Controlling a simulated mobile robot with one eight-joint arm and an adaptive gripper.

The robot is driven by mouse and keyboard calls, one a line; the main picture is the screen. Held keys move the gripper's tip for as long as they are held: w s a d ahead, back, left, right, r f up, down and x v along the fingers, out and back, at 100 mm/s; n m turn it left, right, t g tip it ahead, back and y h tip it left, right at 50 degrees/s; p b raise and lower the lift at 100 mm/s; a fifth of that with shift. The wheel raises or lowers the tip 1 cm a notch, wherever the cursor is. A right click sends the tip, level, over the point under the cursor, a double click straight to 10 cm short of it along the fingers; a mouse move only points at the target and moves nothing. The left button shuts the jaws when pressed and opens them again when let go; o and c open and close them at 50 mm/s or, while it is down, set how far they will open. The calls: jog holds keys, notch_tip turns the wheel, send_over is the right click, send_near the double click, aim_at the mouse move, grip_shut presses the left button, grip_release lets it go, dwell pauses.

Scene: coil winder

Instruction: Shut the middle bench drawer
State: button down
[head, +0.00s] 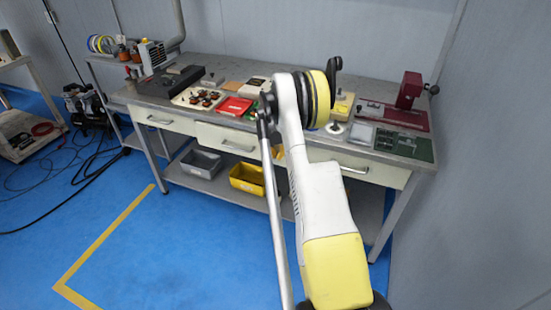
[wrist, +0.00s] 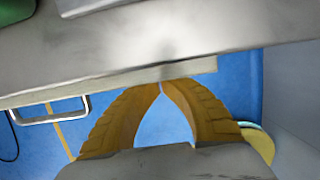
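The middle bench drawer (head: 215,139) is a cream front with a metal bar handle under the bench top. In the head view my arm covers its right part, and I cannot tell how far it stands out. In the wrist view a pale drawer front (wrist: 120,80) shows as a narrow strip past the bench edge, with a bar handle (wrist: 50,112) at left. My gripper (wrist: 162,88) has its two yellow-brown fingers curved together, tips meeting, with nothing seen between them. The tips are at the strip; contact is unclear. In the head view my gripper is mostly hidden behind my arm.
The bench top (head: 215,118) is crowded with trays, tools and a red press (head: 409,90). A grey bin (head: 201,163) and a yellow bin (head: 247,178) sit on the lower shelf. A wall stands close at right. Blue floor lies open in front; hoses lie at left.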

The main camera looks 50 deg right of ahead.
jog(key=shift+w+d+f, duration=0.1)
jog(key=shift+w+d, duration=0.2)
jog(key=shift+d, duration=0.45)
jog(key=shift+a, duration=0.1)
